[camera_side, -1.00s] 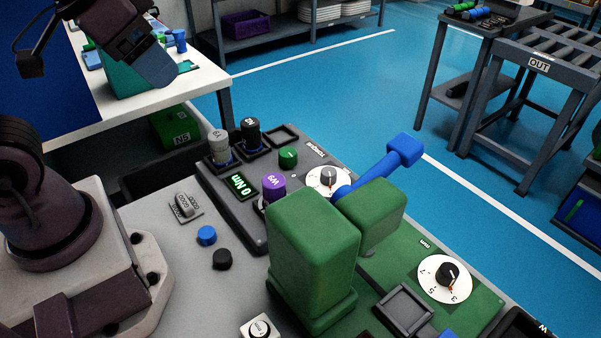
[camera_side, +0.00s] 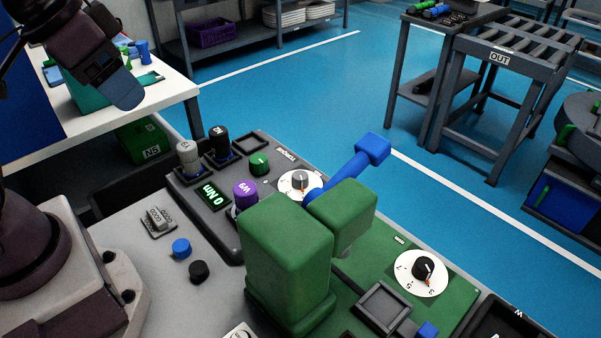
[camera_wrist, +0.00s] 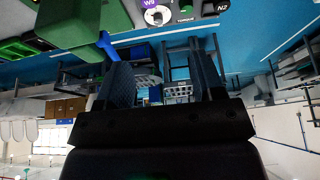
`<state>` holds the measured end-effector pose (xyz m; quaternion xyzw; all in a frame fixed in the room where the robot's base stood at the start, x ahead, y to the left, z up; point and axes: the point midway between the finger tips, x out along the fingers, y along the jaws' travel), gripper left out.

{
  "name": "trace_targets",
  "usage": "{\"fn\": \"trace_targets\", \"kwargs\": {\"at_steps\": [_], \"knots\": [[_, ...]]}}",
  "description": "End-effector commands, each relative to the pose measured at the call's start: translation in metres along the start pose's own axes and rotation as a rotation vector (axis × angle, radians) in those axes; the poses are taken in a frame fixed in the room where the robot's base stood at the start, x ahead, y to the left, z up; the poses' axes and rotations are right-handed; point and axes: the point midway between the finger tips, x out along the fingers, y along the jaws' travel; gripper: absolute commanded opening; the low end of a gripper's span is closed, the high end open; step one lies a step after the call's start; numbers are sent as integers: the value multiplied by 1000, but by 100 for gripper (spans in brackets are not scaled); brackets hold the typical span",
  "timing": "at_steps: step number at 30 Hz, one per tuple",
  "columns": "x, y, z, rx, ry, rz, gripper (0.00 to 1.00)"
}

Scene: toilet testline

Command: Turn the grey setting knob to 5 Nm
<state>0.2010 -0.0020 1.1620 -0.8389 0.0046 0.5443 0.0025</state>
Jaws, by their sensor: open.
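The grey setting knob (camera_side: 300,180) sits on a round white dial on the dark torque panel (camera_side: 222,222), just behind the green press-like machine (camera_side: 285,255). The direction of its pointer is too small to read. The green display (camera_side: 212,196) reads 0 Nm. In the wrist view the dial with the knob (camera_wrist: 158,15) shows at the top, beside the word TORQUE. My gripper (camera_side: 125,95) is at the upper left in the side view, high and well away from the knob. In the wrist view its two fingers (camera_wrist: 163,75) stand apart with nothing between them.
The machine's blue lever (camera_side: 345,170) sticks out close beside the dial. A purple cap (camera_side: 245,194), green knob (camera_side: 259,163) and grey (camera_side: 188,156) and black (camera_side: 219,142) cylinders stand nearby. A black knob (camera_side: 422,269) on another white dial is at the right.

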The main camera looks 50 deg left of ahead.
Motion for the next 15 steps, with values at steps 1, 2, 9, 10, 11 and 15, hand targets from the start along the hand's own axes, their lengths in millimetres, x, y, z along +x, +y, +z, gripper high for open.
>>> {"fn": "trace_targets", "kwargs": {"at_steps": [1, 2, 9, 10, 11, 15], "knots": [[9, 1, -3, 4, -46, 3, 62], [14, 2, -7, 6, -72, 5, 62], [65, 8, -56, -45, -259, 10, 62], [73, 9, -62, -61, -278, 8, 62], [82, 10, -69, -77, -297, 5, 62], [128, 15, -98, -175, -377, -19, 62]]}}
